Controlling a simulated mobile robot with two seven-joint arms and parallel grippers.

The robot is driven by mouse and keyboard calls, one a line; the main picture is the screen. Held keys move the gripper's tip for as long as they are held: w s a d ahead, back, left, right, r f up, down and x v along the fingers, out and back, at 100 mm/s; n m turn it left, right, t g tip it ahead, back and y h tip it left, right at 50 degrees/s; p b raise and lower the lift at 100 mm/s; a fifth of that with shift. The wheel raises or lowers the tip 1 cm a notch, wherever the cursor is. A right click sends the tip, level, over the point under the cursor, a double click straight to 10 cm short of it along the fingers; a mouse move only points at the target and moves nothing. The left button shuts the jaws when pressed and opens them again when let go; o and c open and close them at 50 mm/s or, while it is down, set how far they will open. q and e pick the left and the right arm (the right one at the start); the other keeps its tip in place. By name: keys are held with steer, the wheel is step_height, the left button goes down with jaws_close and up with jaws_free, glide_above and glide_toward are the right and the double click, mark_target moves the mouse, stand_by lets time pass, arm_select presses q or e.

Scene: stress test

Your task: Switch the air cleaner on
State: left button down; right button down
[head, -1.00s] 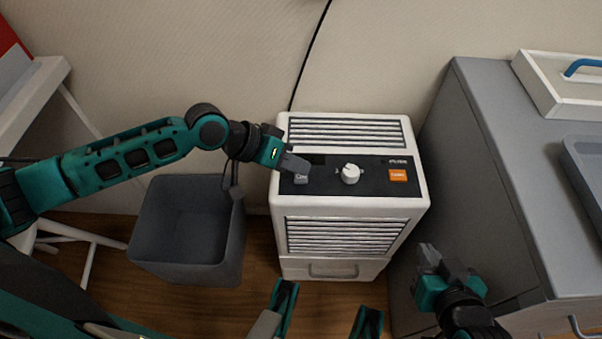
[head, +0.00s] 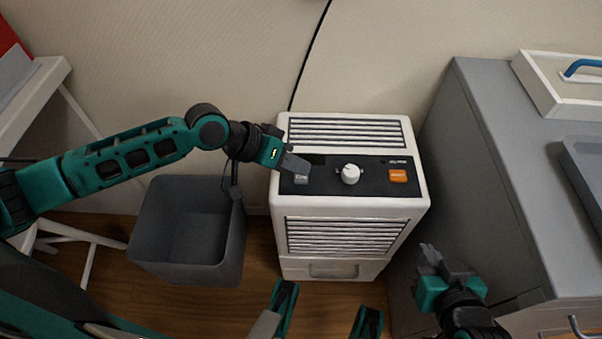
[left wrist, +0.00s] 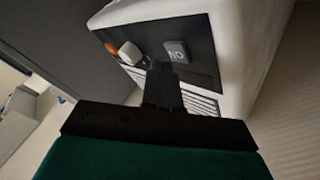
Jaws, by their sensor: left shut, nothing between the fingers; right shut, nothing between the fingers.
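The air cleaner (head: 350,250) is a white box with louvres on its top and front. Its black panel (head: 325,185) carries a grey button (head: 301,180), a white knob (head: 350,174) and an orange button (head: 398,176). In the left wrist view the grey button (left wrist: 176,51) bears light lettering; the knob (left wrist: 130,53) and orange button (left wrist: 111,47) lie left of it. My left gripper (head: 300,164) is shut and empty, its tip just behind the grey button; I cannot tell whether they touch. My right gripper (head: 432,255) is shut and empty, right of the cleaner.
A grey bin (head: 185,268) stands left of the cleaner. A grey cabinet (head: 490,150) stands close on the right, with a white tray (head: 560,98) on top. A black cable (head: 312,50) runs up the wall behind. A white stand (head: 50,90) is at far left.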

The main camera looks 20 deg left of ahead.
arm_select(q)
steer(key=shift+f, duration=0.15)
stand_by(0.3)
steer(key=shift+f, duration=0.45)
stand_by(0.4)
steer(key=shift+r+p, duration=0.65)
steer(key=shift+p, duration=0.2)
